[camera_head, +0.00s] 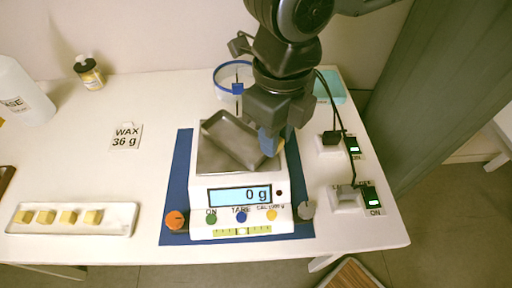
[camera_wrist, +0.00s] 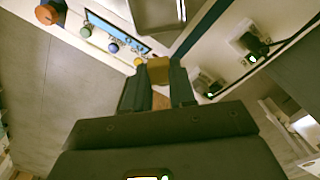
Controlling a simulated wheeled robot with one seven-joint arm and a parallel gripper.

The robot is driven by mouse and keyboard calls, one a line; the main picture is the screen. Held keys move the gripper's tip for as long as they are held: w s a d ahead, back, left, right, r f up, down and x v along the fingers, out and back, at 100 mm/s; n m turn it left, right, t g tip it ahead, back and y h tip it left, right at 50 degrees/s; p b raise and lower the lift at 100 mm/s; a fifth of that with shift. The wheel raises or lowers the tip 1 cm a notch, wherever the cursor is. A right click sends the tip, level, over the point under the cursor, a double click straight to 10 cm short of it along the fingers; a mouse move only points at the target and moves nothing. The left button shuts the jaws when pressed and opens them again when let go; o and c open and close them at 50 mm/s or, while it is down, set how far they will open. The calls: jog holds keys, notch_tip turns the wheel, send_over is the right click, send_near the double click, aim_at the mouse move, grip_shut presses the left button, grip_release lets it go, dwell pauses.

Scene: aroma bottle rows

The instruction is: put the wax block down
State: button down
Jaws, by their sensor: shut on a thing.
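In the head view only a sliver of this block (camera_head: 278,148) shows beside the fingers. The gripper is over the right side of the scale (camera_head: 240,196), near the right edge of a grey metal tray (camera_head: 232,138), which sits turned at an angle on the scale. The scale display (camera_head: 240,195) reads 0 g. Whether the block touches the tray is hidden.
A white dish (camera_head: 120,230) at the front left holds several wax blocks. A card (camera_head: 126,136) reads "WAX 36 g". A blue-rimmed beaker (camera_head: 229,92) stands behind the scale. Switches (camera_head: 372,200) with cables are to the right.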

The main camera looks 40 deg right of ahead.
send_over(256, 155)
notch_tip(256, 155, down, 3)
jog(key=shift+r, duration=0.2)
jog(key=shift+f, duration=2.05)
jog(key=shift+f, duration=0.15)
jog(key=c, duration=1.2)
grip_release()
notch_tip(256, 155, up, 12)
jog(key=shift+r+p, duration=0.2)
jog(key=shift+p, duration=0.1)
